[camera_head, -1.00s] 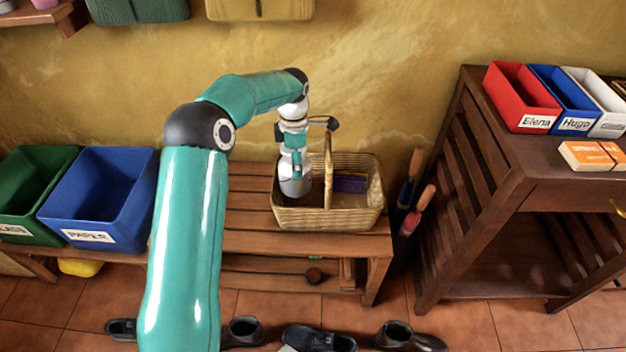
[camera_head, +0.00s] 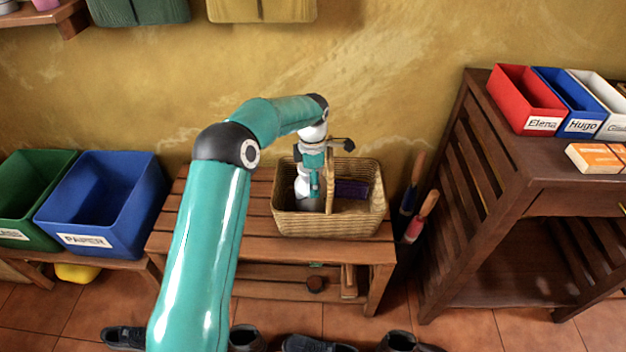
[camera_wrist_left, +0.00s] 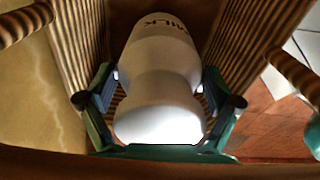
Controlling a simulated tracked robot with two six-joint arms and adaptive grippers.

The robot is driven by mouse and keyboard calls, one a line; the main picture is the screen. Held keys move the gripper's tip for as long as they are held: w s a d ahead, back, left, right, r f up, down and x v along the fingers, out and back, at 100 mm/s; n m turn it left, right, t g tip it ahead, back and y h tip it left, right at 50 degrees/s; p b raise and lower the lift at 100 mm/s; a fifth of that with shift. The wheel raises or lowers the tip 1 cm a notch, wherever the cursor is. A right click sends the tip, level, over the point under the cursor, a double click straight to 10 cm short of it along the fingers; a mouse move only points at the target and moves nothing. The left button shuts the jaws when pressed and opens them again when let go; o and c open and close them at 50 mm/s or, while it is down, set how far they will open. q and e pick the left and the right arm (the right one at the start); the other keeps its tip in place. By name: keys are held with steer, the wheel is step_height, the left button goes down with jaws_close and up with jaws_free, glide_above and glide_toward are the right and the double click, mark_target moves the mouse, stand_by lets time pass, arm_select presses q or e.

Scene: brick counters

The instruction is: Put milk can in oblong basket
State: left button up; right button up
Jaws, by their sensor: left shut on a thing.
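The oblong basket (camera_head: 350,225) is woven wicker with an arched handle and stands on a slatted wooden bench. My left gripper (camera_head: 309,186) points down into the left part of the basket. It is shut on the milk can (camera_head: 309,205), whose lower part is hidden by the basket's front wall. In the left wrist view, the white milk can (camera_wrist_left: 160,75) with "MILK" lettering lies between the two fingers (camera_wrist_left: 158,103), with woven walls on both sides. I cannot tell whether the can touches the basket's floor. My right gripper is not in view.
A dark purple item (camera_head: 352,188) lies in the right part of the basket. Blue (camera_head: 105,205) and green (camera_head: 28,195) bins stand left of the slatted bench (camera_head: 215,245). A dark wooden counter (camera_head: 535,165) with small boxes stands at the right.

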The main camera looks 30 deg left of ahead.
arm_select(q)
steer(key=shift+f, duration=0.1)
steer(key=shift+f+b, duration=0.3)
steer(key=shift+f, duration=0.2)
steer(key=o, duration=1.2)
steer(key=shift+r, duration=0.45)
step_height(320, 180, up, 12)
steer(key=p, duration=0.3)
steer(key=shift+r+p, duration=0.2)
steer(key=shift+p, duration=0.2)
